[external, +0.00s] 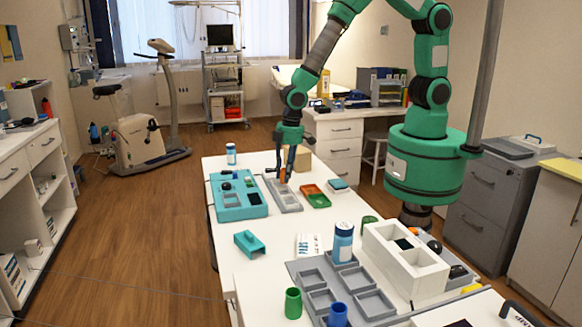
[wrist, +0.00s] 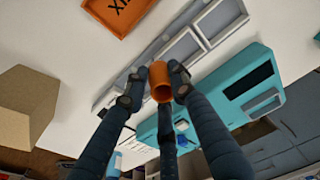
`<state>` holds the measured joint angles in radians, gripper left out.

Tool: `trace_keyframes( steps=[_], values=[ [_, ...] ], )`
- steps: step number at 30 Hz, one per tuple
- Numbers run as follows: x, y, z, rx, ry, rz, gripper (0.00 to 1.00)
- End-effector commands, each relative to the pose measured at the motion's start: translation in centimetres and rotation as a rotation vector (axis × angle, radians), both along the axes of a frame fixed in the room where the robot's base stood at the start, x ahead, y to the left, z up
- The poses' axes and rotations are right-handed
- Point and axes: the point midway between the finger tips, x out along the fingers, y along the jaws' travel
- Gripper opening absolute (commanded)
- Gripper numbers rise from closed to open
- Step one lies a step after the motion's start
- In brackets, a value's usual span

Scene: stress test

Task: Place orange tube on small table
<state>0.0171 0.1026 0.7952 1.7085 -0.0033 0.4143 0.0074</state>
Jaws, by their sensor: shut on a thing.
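The orange tube (external: 283,176) is upright between the fingers of my gripper (external: 285,170). In the wrist view the orange tube (wrist: 160,84) is pinched between two dark fingertips of my gripper (wrist: 158,78); a third finger shows below. The tube is at the far part of the grey compartment tray (external: 290,203); I cannot tell whether it touches it. The tray lies on the long white table (external: 275,240). Which surface is the small table is not clear.
A tan block (external: 302,159) stands behind. A teal holder (external: 249,244), blue bottle (external: 343,243) and white box (external: 405,265) stand nearer. The table's left-middle is fairly clear.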

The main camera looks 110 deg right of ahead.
Motion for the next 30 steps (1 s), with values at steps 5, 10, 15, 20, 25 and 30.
trace_keyframes(
  steps=[5,10,15,20,25,30],
  values=[
    [2.2,0.9,-0.1,0.001,0.0,0.018,0.04],
    [2.6,1.1,0.0,0.0,0.0,0.022,0.04],
    [2.6,1.1,0.0,0.0,0.0,0.022,0.04],
    [2.6,1.1,0.0,0.0,0.0,0.022,0.04],
    [2.6,1.1,0.0,0.0,0.0,0.021,0.04],
    [2.6,1.1,0.0,0.0,0.0,0.022,0.04]
  ],
)
